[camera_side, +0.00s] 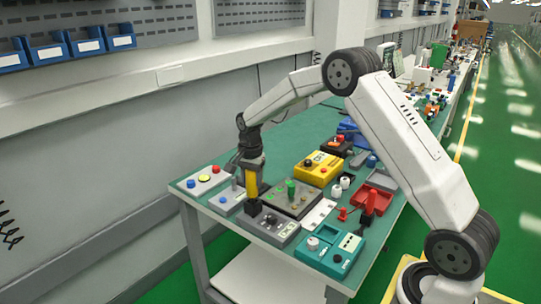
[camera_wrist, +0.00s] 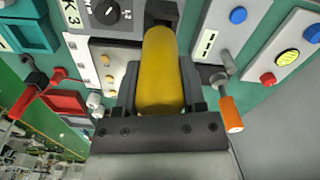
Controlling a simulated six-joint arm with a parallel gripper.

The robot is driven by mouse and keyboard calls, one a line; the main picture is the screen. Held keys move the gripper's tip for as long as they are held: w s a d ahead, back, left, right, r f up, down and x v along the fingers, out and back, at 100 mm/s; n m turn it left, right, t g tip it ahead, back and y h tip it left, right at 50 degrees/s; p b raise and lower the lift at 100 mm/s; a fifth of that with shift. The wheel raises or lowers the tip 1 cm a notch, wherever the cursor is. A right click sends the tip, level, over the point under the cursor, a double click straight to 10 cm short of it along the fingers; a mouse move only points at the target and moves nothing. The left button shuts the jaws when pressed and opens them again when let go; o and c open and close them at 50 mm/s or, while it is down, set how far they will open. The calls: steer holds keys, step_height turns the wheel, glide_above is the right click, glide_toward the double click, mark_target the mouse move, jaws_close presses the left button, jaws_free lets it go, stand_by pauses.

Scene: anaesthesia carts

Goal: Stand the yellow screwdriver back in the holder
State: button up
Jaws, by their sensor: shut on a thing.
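The yellow screwdriver (camera_side: 252,184) is in my gripper (camera_side: 251,163), its handle pointing down toward the left end of the green bench in the side view. In the wrist view, the thick rounded yellow handle (camera_wrist: 160,75) sits between the two dark fingers of my gripper (camera_wrist: 158,95), which are shut on it. Its shaft is not visible in either view. A dark block (camera_side: 254,208) is directly below the handle in the side view, and a dark block also shows past the handle in the wrist view (camera_wrist: 162,12). This may be the holder; I cannot tell whether the screwdriver touches it.
A grey box (camera_side: 283,231) and a teal box (camera_side: 330,253) stand at the bench's front edge. A button box (camera_side: 203,181) is left, a yellow box (camera_side: 318,169) behind. An orange-handled tool (camera_wrist: 230,113) is close right of my gripper in the wrist view.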

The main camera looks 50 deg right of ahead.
steer(key=shift+f, duration=0.3)
steer(key=o, duration=1.3)
steer(key=shift+c, duration=0.2)
steer(key=shift+r, duration=3.9)
steer(key=shift+s+a+n, duration=0.5)
steer(key=shift+s+a, duration=0.1)
steer(key=s+a+f+n+t, duration=0.1)
steer(key=s+a+n, duration=0.2)
steer(key=s, duration=0.4)
steer(key=s+a+f+n, duration=0.2)
steer(key=s+a+n, duration=0.1)
steer(key=s+n, duration=0.3)
steer(key=s+a+f+n+t, duration=0.1)
steer(key=s+a+n, duration=0.3)
steer(key=s, duration=0.5)
steer(key=shift+s+f+n+t, duration=0.3)
steer(key=shift+s+f+n, duration=0.1)
steer(key=shift+f+n, duration=0.1)
